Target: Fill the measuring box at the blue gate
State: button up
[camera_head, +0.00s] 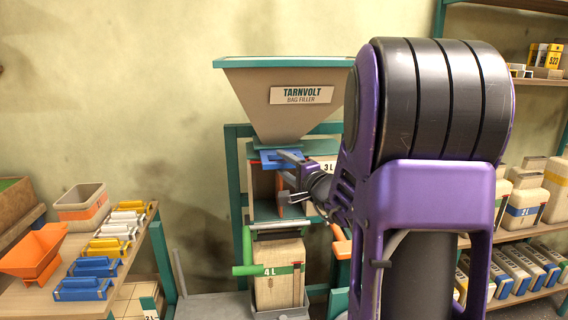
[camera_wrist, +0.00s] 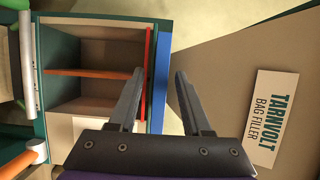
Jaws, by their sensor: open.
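The blue gate (camera_head: 270,158) is a flat blue plate under the hopper's outlet. In the wrist view the gate (camera_wrist: 162,75) is a blue strip beside a thin red strip (camera_wrist: 150,60). The measuring box (camera_head: 264,184) is an open-fronted compartment below the gate, with a 3 L label partly hidden by my arm. In the wrist view the box (camera_wrist: 85,95) shows beige inner walls and an orange-brown divider (camera_wrist: 92,73); I see no grain in it. My gripper (camera_wrist: 160,74) is open, its fingertips on either side of the blue strip. I cannot tell whether they touch it.
The hopper (camera_head: 290,90), labelled TARNVOLT BAG FILLER, stands above. A left shelf (camera_head: 35,300) holds coloured scoops and an orange funnel (camera_head: 35,252). Right shelves hold containers (camera_head: 527,205).

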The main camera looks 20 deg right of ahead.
grip_shut()
dwell(1.4)
